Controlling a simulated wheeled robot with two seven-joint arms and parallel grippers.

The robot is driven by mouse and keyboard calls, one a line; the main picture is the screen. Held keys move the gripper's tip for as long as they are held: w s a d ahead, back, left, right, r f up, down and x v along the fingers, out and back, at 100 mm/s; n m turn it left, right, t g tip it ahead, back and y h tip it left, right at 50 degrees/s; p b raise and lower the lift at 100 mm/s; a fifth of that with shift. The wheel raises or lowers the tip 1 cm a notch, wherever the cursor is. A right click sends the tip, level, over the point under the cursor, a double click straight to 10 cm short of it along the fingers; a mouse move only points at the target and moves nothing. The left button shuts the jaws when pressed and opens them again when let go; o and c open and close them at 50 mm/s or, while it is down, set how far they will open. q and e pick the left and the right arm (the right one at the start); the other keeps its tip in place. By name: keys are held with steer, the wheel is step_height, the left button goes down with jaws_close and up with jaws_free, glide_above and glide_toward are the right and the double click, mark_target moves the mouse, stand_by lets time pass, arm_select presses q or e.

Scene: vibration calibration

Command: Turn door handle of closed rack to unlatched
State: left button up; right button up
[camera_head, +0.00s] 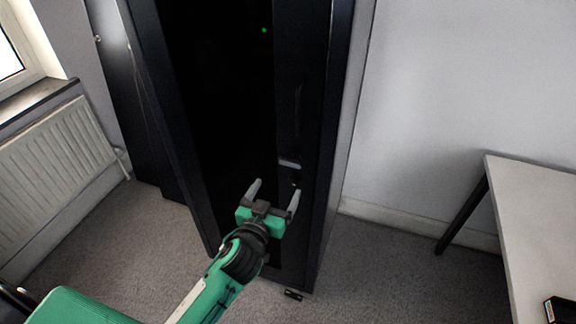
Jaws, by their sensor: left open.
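The tall black rack (220,90) stands in the middle of the head view with its door closed. Its door handle (290,163) shows as a small grey piece on the right part of the door, with a dark long recess above it. My left gripper (274,187) is green with grey fingers. It is open and empty, with its fingertips just below the handle in the picture. I cannot tell whether it touches the door. My right gripper is not in view.
A table (540,215) stands at the right, with a small dark box (560,310) on it. A white radiator (55,160) is under the window at the left. Grey carpet (370,270) is free between rack and table.

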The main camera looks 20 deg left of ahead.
mark_target(290, 165)
arm_select(q)
steer(key=w+p, duration=0.2)
steer(key=w, duration=0.7)
steer(key=shift+w+d, duration=0.15)
steer(key=shift+w, duration=0.15)
steer(key=shift+c, duration=0.4)
steer(key=c, duration=0.9)
